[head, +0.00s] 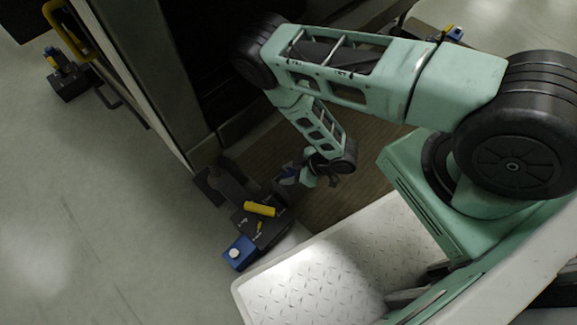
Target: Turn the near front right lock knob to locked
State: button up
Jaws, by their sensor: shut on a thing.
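The near lock unit (241,217) is a dark block on the floor at the foot of a dark upright. It has a yellow bar (260,209) on top, small yellow marks beside it, and a blue box (238,254) with a white round cap at its lower end. My gripper (287,180) is at the upper right end of this unit, low down and small in the head view. It is shut on a dark part there, seemingly the lock knob. A bit of blue shows at the fingers. The knob's shape and its turn angle are hidden.
My green arm crosses the upper right. A similar lock unit (68,78) stands at the far upper left by a yellow rail (66,30), another (452,34) at the top right. A pale tread plate (330,262) lies below. The left floor (90,200) is clear.

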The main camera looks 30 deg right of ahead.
jog(key=n+g+y+p, duration=0.1)
jog(key=n+g+p, duration=0.3)
jog(key=n, duration=0.1)
jog(key=shift+r+n+y, duration=0.2)
jog(key=shift+n+y, duration=0.1)
jog(key=shift+y, duration=0.1)
jog(key=n+g, duration=0.4)
jog(key=n, duration=0.1)
jog(key=shift+f+p, duration=0.2)
jog(key=shift+p, duration=0.2)
jog(key=shift+n+g, duration=0.3)
jog(key=shift+n, duration=0.1)
jog(key=o, duration=1)
jog(key=p+v, duration=0.5)
jog(key=v, duration=1.2)
jog(key=shift+r, duration=0.4)
jog(key=shift+s+a, duration=0.1)
